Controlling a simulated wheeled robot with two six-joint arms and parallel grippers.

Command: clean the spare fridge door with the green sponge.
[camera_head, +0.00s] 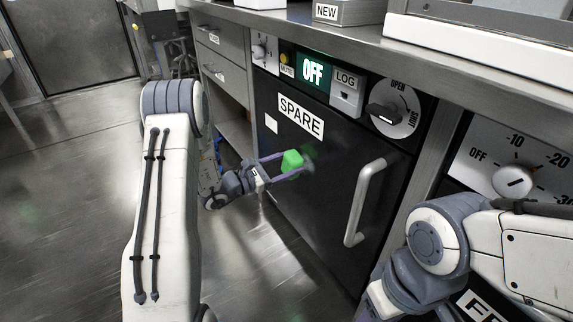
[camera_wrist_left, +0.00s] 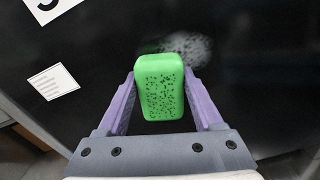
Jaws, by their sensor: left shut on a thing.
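The spare fridge door (camera_head: 325,205) is black, with a SPARE label and a vertical metal handle (camera_head: 361,204) on its right side; it looks closed. My left gripper (camera_head: 287,166) is in front of the door's middle, shut on the green sponge (camera_head: 292,161). In the left wrist view the sponge (camera_wrist_left: 161,88) sits between the two purple fingers, close to the door; I cannot tell whether it touches. A pale smudge (camera_wrist_left: 190,47) shows on the door just beyond the sponge. My right arm is at the lower right; its gripper is out of view.
Above the door are an OFF display (camera_head: 313,71), a LOG box (camera_head: 346,92) and an OPEN/SHUT dial (camera_head: 394,108). A steel counter (camera_head: 350,45) overhangs them. Drawers (camera_head: 222,68) stand to the left. Another dial panel (camera_head: 510,160) is at right. The floor at left is clear.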

